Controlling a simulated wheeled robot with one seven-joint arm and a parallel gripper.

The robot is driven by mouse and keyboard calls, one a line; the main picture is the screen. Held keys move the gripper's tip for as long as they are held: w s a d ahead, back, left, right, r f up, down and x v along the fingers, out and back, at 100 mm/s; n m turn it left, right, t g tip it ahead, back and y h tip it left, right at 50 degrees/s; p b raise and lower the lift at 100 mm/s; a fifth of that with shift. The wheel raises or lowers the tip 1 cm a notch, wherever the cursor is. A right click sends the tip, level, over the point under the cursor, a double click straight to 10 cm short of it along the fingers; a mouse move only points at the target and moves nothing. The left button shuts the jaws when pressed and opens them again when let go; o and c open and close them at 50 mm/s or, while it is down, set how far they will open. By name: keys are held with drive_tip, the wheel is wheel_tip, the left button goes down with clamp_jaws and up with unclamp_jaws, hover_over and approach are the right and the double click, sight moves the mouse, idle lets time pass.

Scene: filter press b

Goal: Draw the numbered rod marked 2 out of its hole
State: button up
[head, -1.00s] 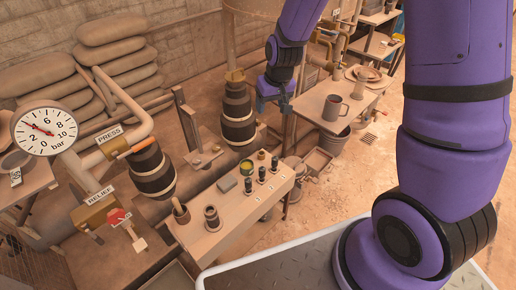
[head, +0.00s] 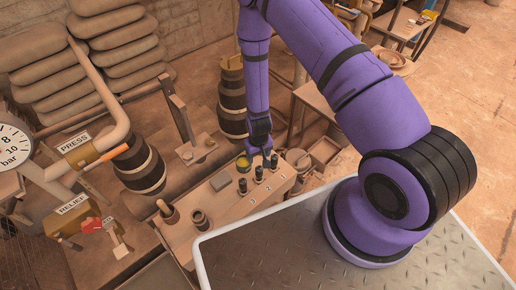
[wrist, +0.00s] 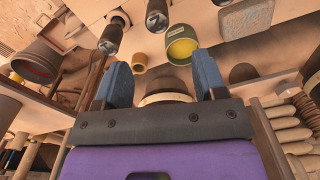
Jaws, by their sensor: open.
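Three black-topped rods stand in a row in the bench (head: 228,205), with small number marks on its front edge, too small to read surely. The middle rod (head: 259,174), likely the one marked 2, stands upright between the near-left rod (head: 243,185) and the far-right rod (head: 274,162). In the wrist view the middle rod (wrist: 157,15) is at the top edge, beyond the fingers. My gripper (head: 264,156) is just behind and above the row, pointing down. Its blue fingers (wrist: 162,82) are apart with no rod between them.
A dark barrel (head: 231,108) stands behind.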

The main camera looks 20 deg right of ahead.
sight(259, 169)
wheel_tip(259, 169, down, 2)
drive_tip(key=shift+s+d+f, duration=0.1)
drive_tip(key=shift+d+f, duration=0.05)
wheel_tip(259, 169, down, 10)
drive_tip(key=shift+f, duration=0.1)
idle(0.4)
drive_tip(key=shift+c, duration=0.5)
drive_tip(key=c, duration=1.1)
drive_tip(key=shift+r, duration=6.75)
clamp_jaws()
drive_tip(key=shift+r, duration=0.1)
drive_tip(key=shift+r, duration=0.45)
